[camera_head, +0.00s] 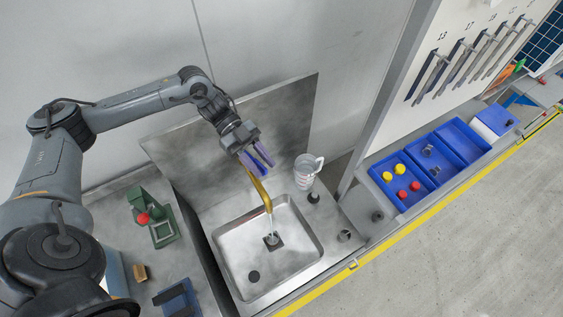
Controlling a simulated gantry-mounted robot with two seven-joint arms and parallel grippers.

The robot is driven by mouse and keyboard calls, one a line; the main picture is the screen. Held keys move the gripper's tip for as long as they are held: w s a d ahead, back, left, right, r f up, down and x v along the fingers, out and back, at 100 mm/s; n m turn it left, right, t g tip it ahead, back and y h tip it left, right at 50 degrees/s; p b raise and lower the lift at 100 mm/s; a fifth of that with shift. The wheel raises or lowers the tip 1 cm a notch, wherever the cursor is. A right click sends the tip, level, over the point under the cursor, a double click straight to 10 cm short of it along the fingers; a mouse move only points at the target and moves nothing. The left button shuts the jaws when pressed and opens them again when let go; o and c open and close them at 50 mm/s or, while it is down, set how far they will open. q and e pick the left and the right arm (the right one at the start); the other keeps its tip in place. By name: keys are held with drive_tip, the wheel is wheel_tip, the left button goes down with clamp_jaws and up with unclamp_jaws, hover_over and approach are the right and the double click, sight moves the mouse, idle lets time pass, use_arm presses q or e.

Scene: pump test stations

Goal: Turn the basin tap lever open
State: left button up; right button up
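A brass tap (262,190) rises at the back of the steel basin (225,245), its spout pointing down over the bowl. A pale streak (269,225), which looks like running water, drops from the spout toward a small dark square piece (272,241) on the basin floor. My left gripper (258,161) is at the top of the tap, from behind and above. Its two blue-purple fingers are apart, with a gap between them. I cannot make out the tap lever; it may be hidden by the fingers, and contact is unclear. My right gripper is not in view.
A clear measuring jug (307,172) stands right of the basin at the back. A green device with a red knob (152,215) stands on the left counter, with a blue block (177,298) nearer. A steel splashback (285,115) stands behind.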

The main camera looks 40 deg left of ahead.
use_arm(q)
drive_tip(key=r, duration=0.1)
drive_tip(key=d+r+b, duration=0.1)
drive_tip(key=r, duration=0.1)
drive_tip(key=shift+r, duration=0.3)
drive_tip(key=w+d+r+b, duration=0.1)
drive_tip(key=d+r, duration=0.5)
drive_tip(key=d, duration=0.4)
drive_tip(key=shift+w+d+r, duration=0.2)
drive_tip(key=shift+d+r, duration=0.1)
